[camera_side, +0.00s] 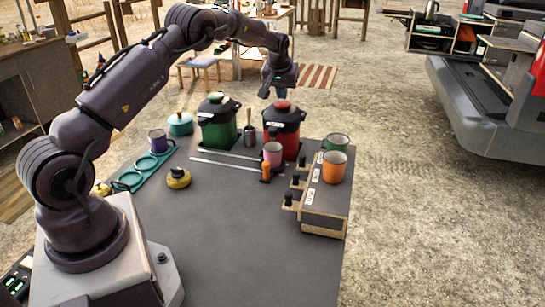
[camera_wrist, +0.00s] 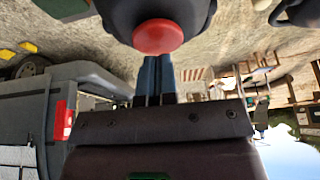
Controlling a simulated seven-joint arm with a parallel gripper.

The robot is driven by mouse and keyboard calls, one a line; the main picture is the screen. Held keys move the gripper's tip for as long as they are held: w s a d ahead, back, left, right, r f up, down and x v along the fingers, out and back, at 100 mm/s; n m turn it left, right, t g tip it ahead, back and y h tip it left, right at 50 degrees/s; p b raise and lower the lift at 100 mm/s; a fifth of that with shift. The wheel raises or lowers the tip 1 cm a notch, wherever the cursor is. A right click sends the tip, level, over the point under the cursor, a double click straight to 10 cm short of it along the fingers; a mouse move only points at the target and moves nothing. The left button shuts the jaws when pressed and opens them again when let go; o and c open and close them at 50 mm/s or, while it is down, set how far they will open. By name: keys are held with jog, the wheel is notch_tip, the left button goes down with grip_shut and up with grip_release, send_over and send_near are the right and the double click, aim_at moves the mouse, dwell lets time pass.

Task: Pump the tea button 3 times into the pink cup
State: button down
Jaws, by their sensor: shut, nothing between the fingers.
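A red dispenser (camera_side: 292,142) with a black lid and a green dispenser (camera_side: 213,134) stand at the back of the grey table. Their labels are too small to read. The pink cup (camera_side: 272,155) stands upright just in front of the red dispenser. My gripper (camera_side: 282,92) is shut and empty, pointing down above the red dispenser's lid. In the wrist view the shut fingers (camera_wrist: 156,62) overlap the edge of the round red button (camera_wrist: 158,37); I cannot tell whether they touch it. The pink cup is not visible there.
The table's front middle is clear.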

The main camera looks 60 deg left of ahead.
jog(key=shift+f, duration=1.4)
jog(key=shift+r, duration=1.7)
jog(key=shift+r, duration=0.1)
jog(key=shift+r, duration=1.95)
